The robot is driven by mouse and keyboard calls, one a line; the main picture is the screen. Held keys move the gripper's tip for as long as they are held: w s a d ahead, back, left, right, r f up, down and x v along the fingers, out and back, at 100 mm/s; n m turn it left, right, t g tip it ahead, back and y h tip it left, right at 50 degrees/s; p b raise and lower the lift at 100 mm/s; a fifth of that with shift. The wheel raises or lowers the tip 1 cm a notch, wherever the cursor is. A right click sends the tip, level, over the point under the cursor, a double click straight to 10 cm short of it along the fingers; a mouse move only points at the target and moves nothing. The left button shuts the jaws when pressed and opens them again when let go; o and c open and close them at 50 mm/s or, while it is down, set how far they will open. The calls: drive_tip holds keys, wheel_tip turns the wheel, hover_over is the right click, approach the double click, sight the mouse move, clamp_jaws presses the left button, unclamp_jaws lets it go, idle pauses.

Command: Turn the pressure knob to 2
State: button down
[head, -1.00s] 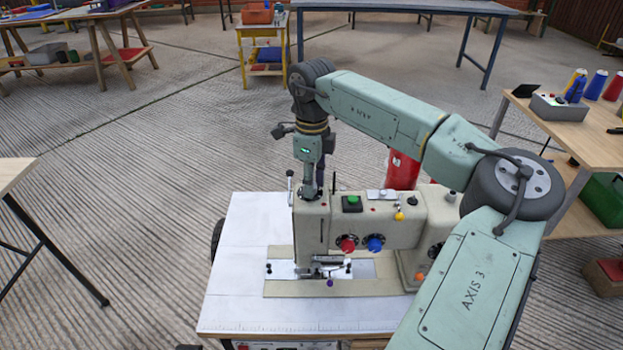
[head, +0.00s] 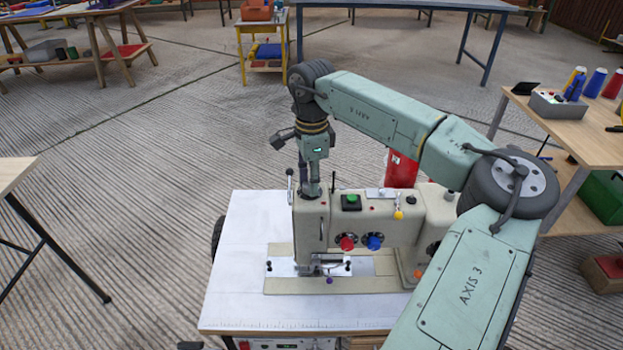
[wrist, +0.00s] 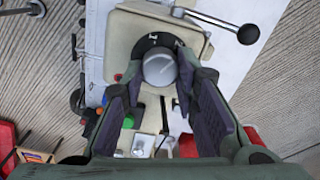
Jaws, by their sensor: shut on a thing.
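The beige sewing machine (head: 375,229) stands on a white table. The pressure knob (wrist: 159,69) is a grey round cap on top of the machine's head end, with a dark collar carrying white marks around it. I cannot read the marks surely. My gripper (wrist: 163,74) points down over the knob, its two dark pads on either side of it, shut on the knob. In the head view my gripper (head: 311,187) meets the top of the machine's head at its left end; the knob is hidden there.
A lever with a black ball (wrist: 248,34) sticks out near the knob. A green button (head: 351,198), a red dial (head: 347,243) and a blue dial (head: 374,242) sit on the machine. The white table top (head: 240,260) is clear at left.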

idle(0.3)
drive_tip(key=c, duration=1.3)
unclamp_jaws()
drive_tip(key=shift+r, duration=0.1)
wheel_tip(320, 180, up, 12)
drive_tip(key=shift+f, duration=0.1)
